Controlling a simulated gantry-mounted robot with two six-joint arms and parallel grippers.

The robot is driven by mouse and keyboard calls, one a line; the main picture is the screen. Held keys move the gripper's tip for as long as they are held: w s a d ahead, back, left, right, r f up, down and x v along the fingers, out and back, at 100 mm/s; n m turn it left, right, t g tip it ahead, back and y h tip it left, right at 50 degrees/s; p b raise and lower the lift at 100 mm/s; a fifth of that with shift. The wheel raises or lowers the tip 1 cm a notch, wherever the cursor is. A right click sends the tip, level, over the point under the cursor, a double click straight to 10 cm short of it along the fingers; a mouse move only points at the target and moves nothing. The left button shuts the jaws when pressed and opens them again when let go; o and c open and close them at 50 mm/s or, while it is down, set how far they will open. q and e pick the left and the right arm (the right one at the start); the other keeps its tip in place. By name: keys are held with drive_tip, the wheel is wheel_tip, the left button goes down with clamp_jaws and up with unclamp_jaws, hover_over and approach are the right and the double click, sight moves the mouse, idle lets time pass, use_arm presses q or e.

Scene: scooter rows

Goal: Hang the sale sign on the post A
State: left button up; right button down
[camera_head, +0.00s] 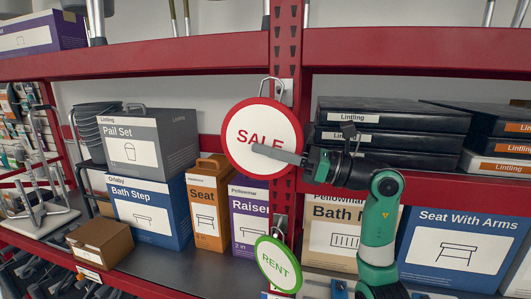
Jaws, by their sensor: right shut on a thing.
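The sale sign (258,123) is a round white disc with a red rim and red "SALE" lettering. It is upright in front of the red slotted post (287,48), with a wire loop (272,82) at its top. The loop is beside a small pale bracket on the post; I cannot tell whether it is over a hook. No letter A is visible on the post. My right gripper (264,150) reaches in from the right and is shut on the sale sign, its grey finger crossing the sign's face. My left gripper is not in view.
A green-rimmed RENT sign (278,264) hangs lower on the same post. Red shelf beams run left and right. Boxes stand close by: Bath Step (149,205), orange Seat (205,213), purple Raiser (247,212), and black flat boxes (390,118) behind my right arm.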

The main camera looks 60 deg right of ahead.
drive_tip(key=shift+w+d, duration=0.15)
drive_tip(key=shift+d, duration=0.6)
drive_tip(key=shift+w+d, duration=0.15)
drive_tip(key=shift+d, duration=0.6)
drive_tip(key=shift+w+d+f, duration=0.15)
drive_tip(key=shift+d+f, duration=0.4)
drive_tip(key=shift+f, duration=0.05)
drive_tip(key=c, duration=0.8)
unclamp_jaws()
drive_tip(key=b+v, duration=0.3)
drive_tip(key=v, duration=0.8)
drive_tip(key=shift+s, duration=0.35)
